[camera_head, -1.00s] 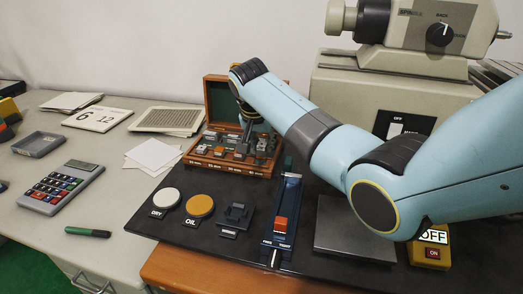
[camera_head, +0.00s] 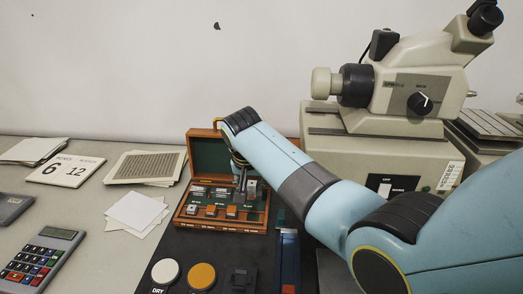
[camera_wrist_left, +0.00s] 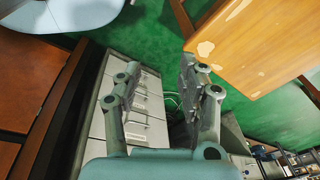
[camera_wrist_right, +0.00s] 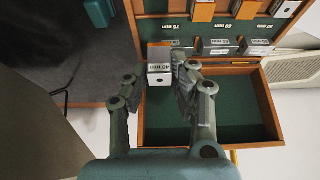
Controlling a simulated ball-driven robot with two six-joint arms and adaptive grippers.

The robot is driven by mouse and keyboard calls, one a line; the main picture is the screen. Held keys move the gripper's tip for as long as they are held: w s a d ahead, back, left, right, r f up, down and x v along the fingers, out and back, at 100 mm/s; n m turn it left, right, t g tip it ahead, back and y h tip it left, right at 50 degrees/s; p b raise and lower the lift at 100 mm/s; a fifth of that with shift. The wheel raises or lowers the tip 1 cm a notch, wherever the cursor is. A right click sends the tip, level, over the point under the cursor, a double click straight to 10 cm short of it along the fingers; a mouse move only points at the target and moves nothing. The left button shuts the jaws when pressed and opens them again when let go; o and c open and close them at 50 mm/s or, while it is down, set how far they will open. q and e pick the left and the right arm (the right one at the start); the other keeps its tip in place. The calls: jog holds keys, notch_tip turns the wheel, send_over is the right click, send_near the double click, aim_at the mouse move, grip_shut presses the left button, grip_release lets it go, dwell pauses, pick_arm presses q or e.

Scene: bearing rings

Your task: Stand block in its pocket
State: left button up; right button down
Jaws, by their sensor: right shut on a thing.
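A small metal block (camera_wrist_right: 160,70) with a dark label on its end shows in the right wrist view. My right gripper (camera_wrist_right: 160,80) is shut on it, one finger on each side. The block is at the open wooden case (camera_head: 222,229), which has green-lined pockets; whether it touches a pocket floor is unclear. In the head view my right gripper (camera_head: 241,182) is over the right part of the case, small and partly hidden by my arm. My left gripper (camera_wrist_left: 158,75) is open and empty in the left wrist view, away from the case.
Several other blocks, orange (camera_wrist_right: 203,11) and grey (camera_wrist_right: 257,47), sit in labelled rows. The case lid (camera_head: 208,153) stands open behind. Round DRY (camera_head: 165,271) and orange (camera_head: 202,276) pads lie in front. A large microscope-like instrument (camera_head: 415,90) stands right.

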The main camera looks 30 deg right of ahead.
jog(key=shift+s+a+r, duration=0.15)
jog(key=shift+s+a, duration=0.15)
jog(key=shift+s, duration=0.35)
pick_arm(q)
jog(key=s+d+g, duration=0.1)
jog(key=s+d, duration=0.1)
jog(key=s, duration=0.4)
pick_arm(e)
jog(key=shift+s+f, duration=0.2)
jog(key=shift+f, duration=0.3)
notch_tip(320, 180, down, 2)
jog(key=shift+w+b, duration=0.1)
jog(key=shift+b, duration=1.15)
notch_tip(320, 180, down, 3)
jog(key=b, duration=0.2)
jog(key=shift+b, duration=0.4)
jog(key=shift+f, duration=0.4)
pick_arm(q)
jog(key=f, duration=0.1)
jog(key=w+f, duration=0.1)
jog(key=f, duration=0.1)
jog(key=a+f, duration=0.1)
jog(key=f, duration=0.1)
jog(key=shift+w+f, duration=0.1)
jog(key=shift+w, duration=0.05)
jog(key=shift+w+r, duration=0.2)
jog(key=shift+w, duration=0.15)
pick_arm(e)
jog(key=shift+f, duration=0.1)
